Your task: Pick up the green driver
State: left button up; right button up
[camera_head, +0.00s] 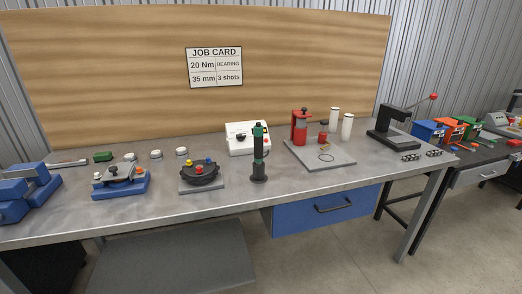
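The green driver (258,143) stands upright in a dark round holder (259,173) near the front edge of the grey workbench (222,198). It has a green upper part and a dark body. Neither of my grippers shows in the head view, and nothing touches the driver.
Left of the driver are a dark round fixture with coloured knobs (200,174) and a blue-based fixture (121,182). A white box (240,138) stands close behind it. A grey plate (321,155) with a red device (299,127) lies to the right. The bench front beside the driver is clear.

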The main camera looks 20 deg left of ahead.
aim_at(259, 129)
jog(key=i+u, duration=0.15)
jog(key=u, duration=0.25)
jog(key=i+u, duration=0.2)
jog(key=u, duration=0.25)
jog(key=i+u, duration=0.15)
jog(key=u, duration=0.25)
jog(key=i+j+z, duration=0.1)
jog(key=j, duration=0.25)
jog(key=i+j, duration=0.1)
jog(key=j, duration=0.3)
jog(key=l+z, duration=0.05)
